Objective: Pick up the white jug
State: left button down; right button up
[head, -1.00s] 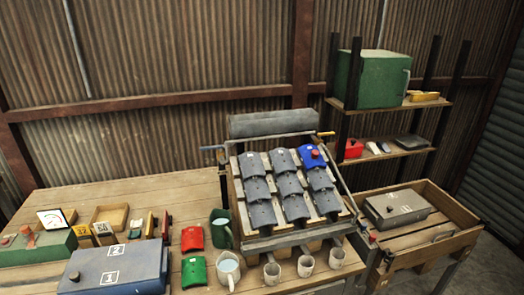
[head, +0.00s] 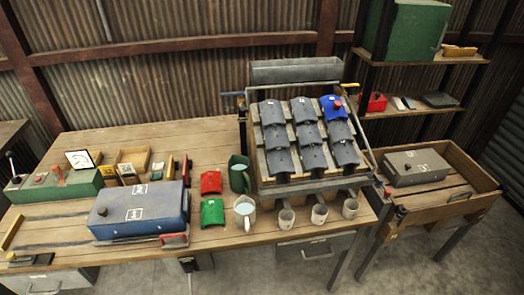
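The white jug (head: 245,211) stands upright on the wooden table near its front edge. It holds pale blue liquid. A green jug (head: 239,175), also with liquid in it, stands just behind it. A green tile (head: 212,212) lies to the left of the white jug, and a small whitish cup (head: 286,218) is to its right. Neither of my grippers is in view.
A rack of grey tiles (head: 300,140) stands right of the jugs, with several small cups along its front. A blue case (head: 140,211) and a red tile (head: 211,182) are to the left. The wooden table (head: 120,250) has bare front space. A wooden crate (head: 470,205) stands at the right.

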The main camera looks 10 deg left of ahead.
aim_at(245, 207)
jog(key=i+l+u, duration=0.4)
jog(key=l, duration=0.25)
jog(key=i+l+u, duration=0.2)
jog(key=i+l, duration=0.1)
jog(key=l, duration=0.1)
